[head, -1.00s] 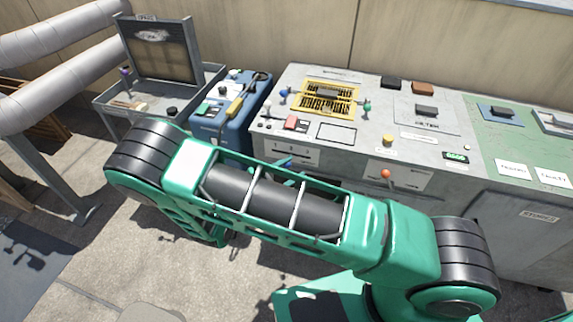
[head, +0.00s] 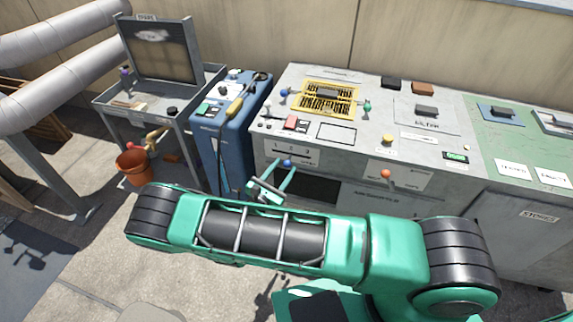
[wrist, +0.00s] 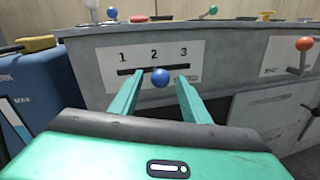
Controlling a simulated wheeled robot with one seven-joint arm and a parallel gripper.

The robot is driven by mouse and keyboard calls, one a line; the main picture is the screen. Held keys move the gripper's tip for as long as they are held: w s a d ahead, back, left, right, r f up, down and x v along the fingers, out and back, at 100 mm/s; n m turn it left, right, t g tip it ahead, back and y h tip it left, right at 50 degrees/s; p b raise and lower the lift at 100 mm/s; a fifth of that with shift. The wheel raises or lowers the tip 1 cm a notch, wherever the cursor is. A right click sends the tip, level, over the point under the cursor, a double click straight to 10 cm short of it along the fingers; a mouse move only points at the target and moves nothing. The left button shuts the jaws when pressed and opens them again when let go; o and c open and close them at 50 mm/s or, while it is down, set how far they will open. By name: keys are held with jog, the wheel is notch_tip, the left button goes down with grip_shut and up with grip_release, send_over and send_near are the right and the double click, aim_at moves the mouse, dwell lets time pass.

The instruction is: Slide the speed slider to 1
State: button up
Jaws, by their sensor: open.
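The speed slider is a blue ball knob (wrist: 160,77) on a slotted white plate (wrist: 104,56) marked 1, 2, 3, on the front of the grey cabinet. In the wrist view the knob sits just under the 2. The blue knob also shows in the head view (head: 287,163). My gripper (wrist: 157,85) is open, with one green finger on each side of the knob in the picture. I cannot tell whether either finger touches it. In the head view my gripper (head: 275,179) reaches up to the plate from the front.
An orange knob (head: 385,174) on a lever stands to the right on the same cabinet front. A blue cabinet (head: 210,135) is close on the left. An orange bucket (head: 133,167) stands on the floor further left. Below the plate is a dark opening (head: 315,188).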

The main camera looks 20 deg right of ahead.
aim_at(285, 167)
jog(key=shift+x, duration=1.65)
grip_shut()
jog(key=shift+d, duration=0.1)
